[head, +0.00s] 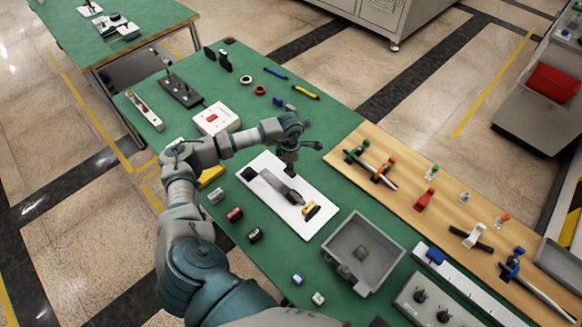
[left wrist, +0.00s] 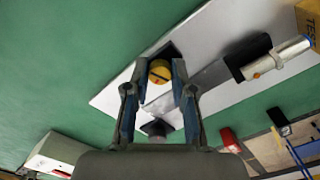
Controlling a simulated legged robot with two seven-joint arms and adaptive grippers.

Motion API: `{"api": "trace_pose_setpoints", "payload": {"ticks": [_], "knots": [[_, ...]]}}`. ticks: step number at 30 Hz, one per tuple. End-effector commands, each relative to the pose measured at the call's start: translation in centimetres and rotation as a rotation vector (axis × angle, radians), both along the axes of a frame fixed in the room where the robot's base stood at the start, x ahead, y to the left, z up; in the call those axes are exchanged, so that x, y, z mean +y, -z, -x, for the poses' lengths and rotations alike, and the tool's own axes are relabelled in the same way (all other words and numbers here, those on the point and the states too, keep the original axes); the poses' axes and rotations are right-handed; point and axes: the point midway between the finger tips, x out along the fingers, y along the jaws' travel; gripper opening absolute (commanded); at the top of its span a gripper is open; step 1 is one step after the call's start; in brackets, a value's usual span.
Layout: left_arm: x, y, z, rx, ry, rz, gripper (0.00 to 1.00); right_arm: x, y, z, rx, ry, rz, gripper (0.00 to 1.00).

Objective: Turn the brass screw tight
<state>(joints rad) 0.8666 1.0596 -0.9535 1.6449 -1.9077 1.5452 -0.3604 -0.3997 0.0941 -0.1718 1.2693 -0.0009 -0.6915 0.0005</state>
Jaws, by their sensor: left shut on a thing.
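The brass screw (left wrist: 160,71) shows in the left wrist view as a round yellow head with a dark slot, on a dark block on the white board (left wrist: 122,92). My left gripper (left wrist: 160,76) is shut on the screw, with one fingertip on each side of its head. In the head view my left gripper (head: 290,170) points down over the white board (head: 315,188), and the screw is hidden there. A long grey bar (head: 274,181) lies on the board beside it. My right gripper is not in view.
On the board are a black block (head: 249,173) and a yellow-and-black piece (head: 310,210). A grey tray (head: 338,238) stands close to the right. A wooden strip (head: 405,204) with several fixtures runs along the far side. Small coloured parts lie around on the green table.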

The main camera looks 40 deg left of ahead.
Motion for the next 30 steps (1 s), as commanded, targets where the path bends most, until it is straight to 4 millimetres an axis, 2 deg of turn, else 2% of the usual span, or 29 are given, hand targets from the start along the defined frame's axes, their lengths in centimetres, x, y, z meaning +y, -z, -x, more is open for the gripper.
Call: {"api": "trace_pose_setpoints", "payload": {"ticks": [12, 28, 29, 30], "knots": [[0.4, -0.2, -0.1, -0.004, 0.177, -0.007, 0.00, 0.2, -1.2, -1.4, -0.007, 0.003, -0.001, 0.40], [0.5, -0.4, -0.2, -0.007, 0.199, -0.008, 0.00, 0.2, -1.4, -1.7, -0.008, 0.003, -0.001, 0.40], [0.5, -0.4, -0.2, -0.007, 0.199, -0.008, 0.27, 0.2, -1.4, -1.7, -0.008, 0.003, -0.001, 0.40], [0.5, -0.4, -0.2, -0.007, 0.199, -0.008, 0.37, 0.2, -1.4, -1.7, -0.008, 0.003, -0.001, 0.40]]}}
